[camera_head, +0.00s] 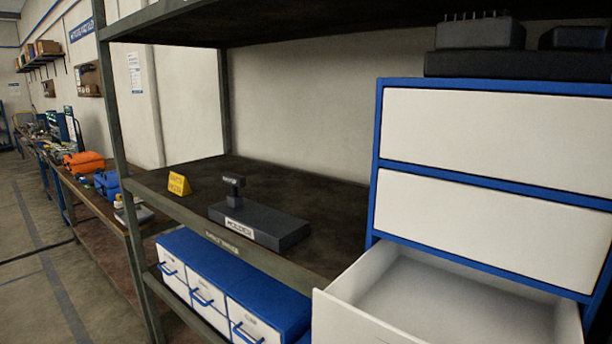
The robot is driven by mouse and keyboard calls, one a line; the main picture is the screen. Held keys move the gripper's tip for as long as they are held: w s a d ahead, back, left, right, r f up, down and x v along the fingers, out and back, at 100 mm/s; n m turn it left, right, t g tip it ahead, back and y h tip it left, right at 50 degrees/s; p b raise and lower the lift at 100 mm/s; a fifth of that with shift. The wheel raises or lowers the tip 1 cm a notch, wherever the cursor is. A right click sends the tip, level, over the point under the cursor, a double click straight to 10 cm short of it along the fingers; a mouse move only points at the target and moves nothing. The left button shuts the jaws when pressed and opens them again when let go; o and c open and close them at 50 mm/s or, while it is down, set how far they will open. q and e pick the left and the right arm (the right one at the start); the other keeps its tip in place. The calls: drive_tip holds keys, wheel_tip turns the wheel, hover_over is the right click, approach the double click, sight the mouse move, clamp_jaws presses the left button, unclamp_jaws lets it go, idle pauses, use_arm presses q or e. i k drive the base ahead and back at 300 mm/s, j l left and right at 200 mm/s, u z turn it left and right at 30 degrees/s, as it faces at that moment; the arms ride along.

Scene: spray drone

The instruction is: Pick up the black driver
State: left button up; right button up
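A small black tool that looks like the black driver (234,189) stands upright in the dark holder block (258,224) on the shelf, near the middle of the head view. Its wider head with a pale marking is at the top, and its lower end meets the block. The block has a white label on its front face. Neither of my grippers shows in this view.
The metal shelf (325,205) has a post (112,120) at its left front. A yellow sign (179,184) stands left of the block. A blue-and-white cabinet (490,125) with an open drawer (440,300) is at right. Blue-and-white bins (225,290) sit below.

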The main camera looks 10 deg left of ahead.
sight(236, 181)
drive_tip(key=i+j+z, duration=0.25)
drive_tip(key=j, duration=0.25)
drive_tip(key=j+z, duration=0.2)
drive_tip(key=j, duration=0.25)
drive_tip(key=j+z, duration=0.25)
drive_tip(key=j, duration=0.3)
drive_tip(key=j+z, duration=0.25)
drive_tip(key=j, duration=0.3)
drive_tip(key=j+z, duration=0.25)
drive_tip(key=j, duration=0.3)
drive_tip(key=j+z, duration=0.2)
drive_tip(key=j, duration=0.3)
drive_tip(key=k+j+z, duration=0.25)
drive_tip(key=j, duration=0.25)
drive_tip(key=j+z, duration=0.25)
drive_tip(key=j, duration=0.3)
drive_tip(key=k, duration=0.05)
